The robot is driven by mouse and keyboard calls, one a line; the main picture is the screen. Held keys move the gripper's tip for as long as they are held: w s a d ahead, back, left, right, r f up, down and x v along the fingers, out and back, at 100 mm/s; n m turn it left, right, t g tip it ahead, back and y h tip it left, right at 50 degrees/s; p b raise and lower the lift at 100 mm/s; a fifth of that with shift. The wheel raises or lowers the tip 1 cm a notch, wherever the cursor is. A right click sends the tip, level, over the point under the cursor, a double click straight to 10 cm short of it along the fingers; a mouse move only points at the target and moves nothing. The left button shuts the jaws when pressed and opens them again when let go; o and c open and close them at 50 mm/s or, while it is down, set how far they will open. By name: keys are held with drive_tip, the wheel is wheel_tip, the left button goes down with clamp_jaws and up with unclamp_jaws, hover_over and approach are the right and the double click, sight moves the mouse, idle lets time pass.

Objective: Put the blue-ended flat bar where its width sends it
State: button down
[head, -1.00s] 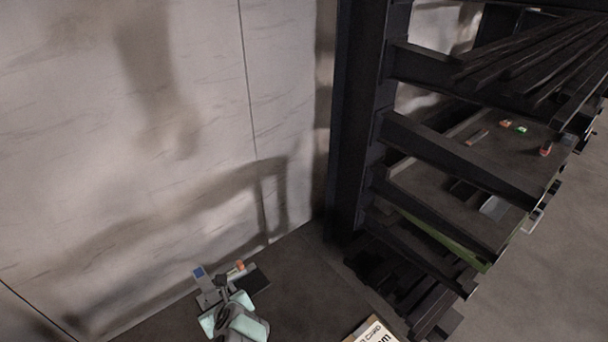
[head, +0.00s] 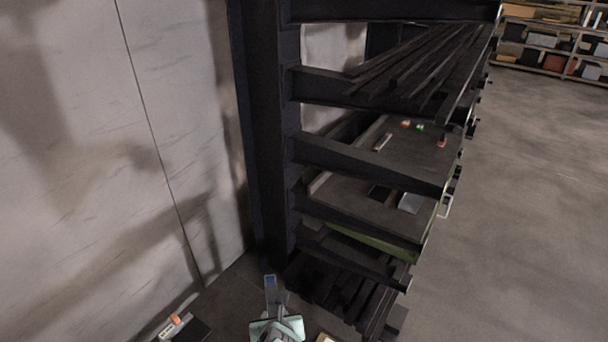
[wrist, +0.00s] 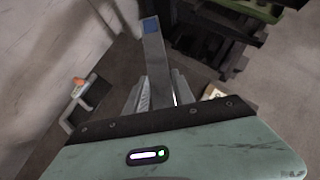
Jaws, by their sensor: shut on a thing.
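The blue-ended flat bar (head: 270,292) is a grey strip with a blue far end. In the head view it stands out from my gripper (head: 277,306) near the bottom middle, in front of the dark rack. In the wrist view the bar (wrist: 155,70) points away from me, its blue end near the top. My gripper (wrist: 158,98) is shut on it, with a finger on each side. The near end of the bar is hidden by my gripper's body.
An orange-ended grey piece (head: 174,324) lies at the lower left by the wall. A tall dark rack (head: 268,120) with stacked beams stands ahead. Open floor (head: 530,200) lies right.

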drive_tip(key=w+d+r+m+h, duration=0.1)
drive_tip(key=d+r+m+h, duration=0.1)
drive_tip(key=d, duration=0.6)
wheel_tip(320, 180, up, 13)
drive_tip(key=p, duration=1.4)
drive_tip(key=shift+a, duration=0.3)
drive_tip(key=shift+d+f, duration=0.1)
drive_tip(key=shift+f, duration=0.1)
drive_tip(key=shift+r, duration=0.2)
